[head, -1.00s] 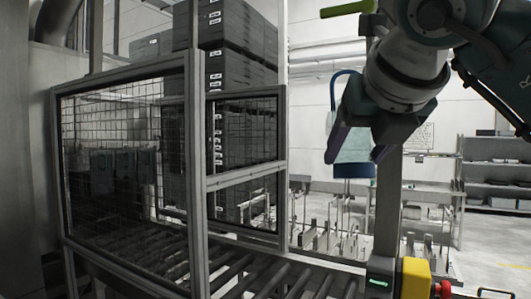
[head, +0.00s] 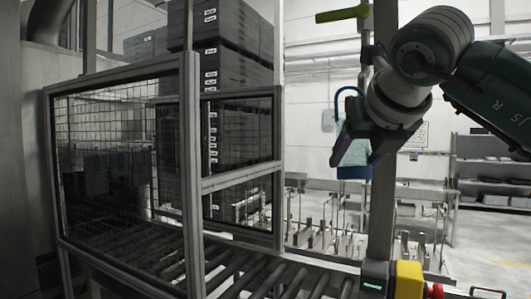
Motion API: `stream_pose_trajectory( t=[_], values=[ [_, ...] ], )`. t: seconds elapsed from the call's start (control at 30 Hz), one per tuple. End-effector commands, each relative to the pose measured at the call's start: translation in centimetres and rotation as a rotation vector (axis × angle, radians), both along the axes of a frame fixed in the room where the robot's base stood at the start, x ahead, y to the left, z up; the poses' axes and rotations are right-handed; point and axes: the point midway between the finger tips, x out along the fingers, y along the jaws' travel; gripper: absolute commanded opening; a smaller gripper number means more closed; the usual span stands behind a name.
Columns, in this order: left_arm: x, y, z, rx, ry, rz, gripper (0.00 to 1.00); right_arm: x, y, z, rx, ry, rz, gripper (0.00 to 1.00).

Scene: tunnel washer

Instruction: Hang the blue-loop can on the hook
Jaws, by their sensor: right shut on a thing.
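The can (head: 354,172) shows as a blue lower part below my right gripper, with its blue loop (head: 340,97) standing up behind and to the left of the gripper. My right gripper (head: 358,152) comes in from the upper right and is shut on the can; its fingers and wrist hide most of the can's body. A bright green bar (head: 340,15), which looks like the hook, sticks out to the left near the top of an upright post, above the loop and apart from it. My left gripper is not in view.
A grey post (head: 384,215) stands right beside the can. A yellow box (head: 408,280) with a red button is at its foot. A mesh-guarded roller conveyor (head: 235,270) fills the left and front. Dark stacked crates (head: 222,50) stand behind it.

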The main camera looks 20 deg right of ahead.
Motion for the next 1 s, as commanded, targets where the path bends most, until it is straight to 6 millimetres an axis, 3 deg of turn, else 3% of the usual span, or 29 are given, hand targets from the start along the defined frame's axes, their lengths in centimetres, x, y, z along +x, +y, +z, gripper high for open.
stream_pose_trajectory(
  t=[0.3,0.6,1.0],
  values=[
    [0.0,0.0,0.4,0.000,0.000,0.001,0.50,1.4,-1.7,-0.1,0.001,0.000,-0.002,0.12],
    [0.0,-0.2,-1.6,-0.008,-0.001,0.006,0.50,2.0,-2.3,-1.4,0.000,-0.003,-0.001,0.12],
    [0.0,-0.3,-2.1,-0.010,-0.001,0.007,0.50,2.1,-2.4,-1.5,0.000,0.000,0.000,0.12]
  ],
)
